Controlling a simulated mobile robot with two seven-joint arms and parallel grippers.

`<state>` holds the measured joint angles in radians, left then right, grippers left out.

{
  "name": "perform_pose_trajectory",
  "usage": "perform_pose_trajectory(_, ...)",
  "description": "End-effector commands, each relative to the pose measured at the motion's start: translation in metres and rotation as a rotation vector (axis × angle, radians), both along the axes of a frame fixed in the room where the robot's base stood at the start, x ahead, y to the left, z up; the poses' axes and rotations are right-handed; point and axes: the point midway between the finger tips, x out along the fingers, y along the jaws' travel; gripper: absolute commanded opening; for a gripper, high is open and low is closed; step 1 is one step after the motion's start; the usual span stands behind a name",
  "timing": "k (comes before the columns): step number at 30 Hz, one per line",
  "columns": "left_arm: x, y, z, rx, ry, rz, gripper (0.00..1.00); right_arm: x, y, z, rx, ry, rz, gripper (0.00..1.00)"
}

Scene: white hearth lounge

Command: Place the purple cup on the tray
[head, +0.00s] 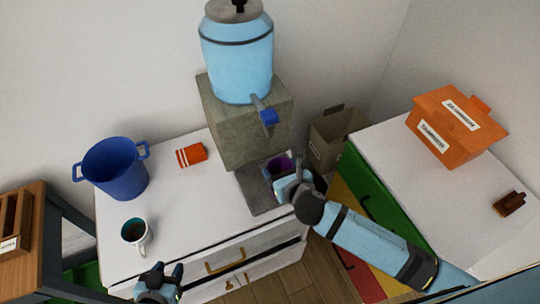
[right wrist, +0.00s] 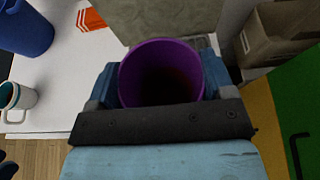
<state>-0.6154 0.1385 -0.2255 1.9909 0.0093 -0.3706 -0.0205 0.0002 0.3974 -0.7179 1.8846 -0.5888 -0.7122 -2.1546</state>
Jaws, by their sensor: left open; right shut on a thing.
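The purple cup (head: 278,164) is at the right edge of the white cabinet top, in front of the stone block under the blue dispenser. In the right wrist view the purple cup (right wrist: 161,75) is upright, with a dark inside. My right gripper (head: 284,175) is shut on it, one finger on each side (right wrist: 160,92). A flat dark grey tray (head: 258,198) lies at the foot of the block, beside and below the cup; I cannot tell whether the cup touches it. My left gripper (head: 160,278) is open and empty at the cabinet's front edge.
The blue dispenser (head: 237,62) has a spout (head: 264,112) above the cup. A blue pot (head: 115,170), a white mug (head: 135,234) and an orange packet (head: 191,155) stand or lie on the cabinet top (head: 190,208). A box (head: 335,137) stands behind my right arm.

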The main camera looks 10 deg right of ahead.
Motion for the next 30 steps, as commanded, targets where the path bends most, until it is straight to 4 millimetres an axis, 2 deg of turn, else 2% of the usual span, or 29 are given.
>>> perform_pose_trajectory(1,0.0,0.001,0.003,0.001,0.0,0.002,0.43,0.015,0.004,0.003,0.003,-0.002,-0.002,0.35)
perform_pose_trajectory(4,0.0,0.001,0.006,0.002,0.0,0.003,0.43,0.04,0.008,0.002,0.003,-0.001,-0.002,0.35)
perform_pose_trajectory(10,-0.002,0.001,0.007,0.001,0.002,0.003,0.43,0.071,0.014,0.001,0.002,0.0,-0.001,0.35)
perform_pose_trajectory(14,-0.002,0.001,0.007,0.001,0.003,0.004,0.43,0.075,0.015,-0.004,0.001,0.002,-0.001,0.35)
perform_pose_trajectory(21,-0.002,0.0,0.008,-0.001,0.003,0.002,0.43,0.074,0.015,-0.034,0.001,0.003,-0.001,0.35)
perform_pose_trajectory(30,-0.002,-0.001,0.007,-0.001,0.004,0.002,0.43,0.074,0.015,-0.036,0.0,0.002,0.0,0.35)
